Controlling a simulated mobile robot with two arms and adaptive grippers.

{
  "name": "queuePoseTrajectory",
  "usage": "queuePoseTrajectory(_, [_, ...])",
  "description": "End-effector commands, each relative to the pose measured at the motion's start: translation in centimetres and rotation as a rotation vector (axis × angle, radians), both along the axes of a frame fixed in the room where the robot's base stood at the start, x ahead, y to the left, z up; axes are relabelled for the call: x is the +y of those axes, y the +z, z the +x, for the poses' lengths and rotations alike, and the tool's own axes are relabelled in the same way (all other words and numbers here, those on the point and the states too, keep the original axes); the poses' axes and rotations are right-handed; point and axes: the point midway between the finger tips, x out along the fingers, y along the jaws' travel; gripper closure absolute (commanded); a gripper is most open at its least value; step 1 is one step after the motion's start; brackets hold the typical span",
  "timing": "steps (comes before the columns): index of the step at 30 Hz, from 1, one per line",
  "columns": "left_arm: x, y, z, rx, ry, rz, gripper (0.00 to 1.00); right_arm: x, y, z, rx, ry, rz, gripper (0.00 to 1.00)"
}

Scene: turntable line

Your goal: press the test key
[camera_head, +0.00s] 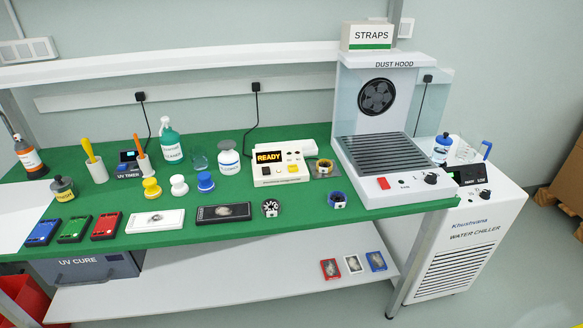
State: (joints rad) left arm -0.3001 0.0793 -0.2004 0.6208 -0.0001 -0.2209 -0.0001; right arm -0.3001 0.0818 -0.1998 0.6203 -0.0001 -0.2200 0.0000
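A white tester box (283,180) stands on the green bench mat, right of centre. Its dark display (269,157) reads READY in amber. Nothing covers the box. Neither of my grippers is in view.
A dust hood (387,155) with a grille and red switch stands right of the tester. Dark and white trays (225,214) lie in front.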

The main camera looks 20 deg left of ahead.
Motion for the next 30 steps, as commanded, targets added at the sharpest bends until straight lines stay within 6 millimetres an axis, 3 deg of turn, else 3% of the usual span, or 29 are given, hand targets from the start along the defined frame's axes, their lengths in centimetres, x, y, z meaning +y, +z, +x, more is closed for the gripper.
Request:
queuePoseTrajectory(8, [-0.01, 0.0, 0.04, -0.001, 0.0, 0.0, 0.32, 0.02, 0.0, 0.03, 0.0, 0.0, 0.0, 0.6])
queuePoseTrajectory(30, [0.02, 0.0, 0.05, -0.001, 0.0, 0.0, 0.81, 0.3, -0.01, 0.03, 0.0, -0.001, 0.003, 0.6])
